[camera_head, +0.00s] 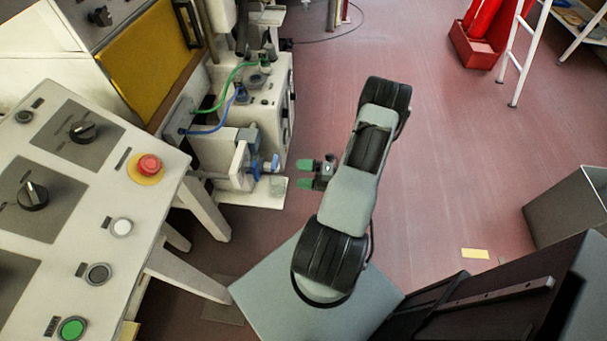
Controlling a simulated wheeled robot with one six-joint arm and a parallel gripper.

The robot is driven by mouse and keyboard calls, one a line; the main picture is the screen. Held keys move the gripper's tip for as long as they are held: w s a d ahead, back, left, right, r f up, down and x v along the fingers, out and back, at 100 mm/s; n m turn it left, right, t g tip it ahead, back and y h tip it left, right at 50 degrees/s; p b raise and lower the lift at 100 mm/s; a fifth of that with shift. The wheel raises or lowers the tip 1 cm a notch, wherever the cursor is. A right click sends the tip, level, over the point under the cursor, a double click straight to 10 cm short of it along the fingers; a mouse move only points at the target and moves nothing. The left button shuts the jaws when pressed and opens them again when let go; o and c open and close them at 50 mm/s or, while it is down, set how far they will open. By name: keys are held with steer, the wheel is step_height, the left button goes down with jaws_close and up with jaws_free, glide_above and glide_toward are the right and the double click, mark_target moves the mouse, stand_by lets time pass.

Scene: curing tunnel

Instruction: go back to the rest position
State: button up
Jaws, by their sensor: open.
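My gripper (304,174) has green fingertips and points left, near the middle of the view. Its two fingers are apart and nothing shows between them. It is just right of the blue handle (264,166) on the small white machine, with a visible gap between them. My arm is folded above my grey base plate, and it hides part of the floor behind it.
A sloped control panel (105,200) with knobs, a red button (149,164) and a green button (72,328) fills the left. The white machine (270,105) has green and blue hoses. A grey bin (570,205) stands right. Red floor (450,150) between is mostly clear.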

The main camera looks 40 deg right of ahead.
stand_by(0.6)
steer(key=s+a+n+g+y, duration=0.1)
steer(key=s+a+n+g, duration=0.4)
steer(key=n, duration=0.6)
step_height(320, 180, up, 7)
steer(key=s+n+g+h+p, duration=0.1)
steer(key=n+g+h+p, duration=0.15)
steer(key=n+g, duration=0.95)
steer(key=w+a+r+n+t+h+p, duration=0.1)
steer(key=a+r+n+h, duration=0.4)
steer(key=r+n, duration=0.6)
steer(key=w+a+r+n+t+h+p, duration=0.2)
steer(key=a+r+n+t+h, duration=0.3)
steer(key=r+n, duration=0.7)
step_height(320, 180, up, 2)
steer(key=shift+a+r+t+h+p, duration=0.1)
steer(key=shift+a+t+h+p, duration=0.3)
steer(key=shift+a+t, duration=0.55)
steer(key=shift+a+g, duration=0.2)
steer(key=shift+g, duration=0.05)
steer(key=shift+c, duration=0.2)
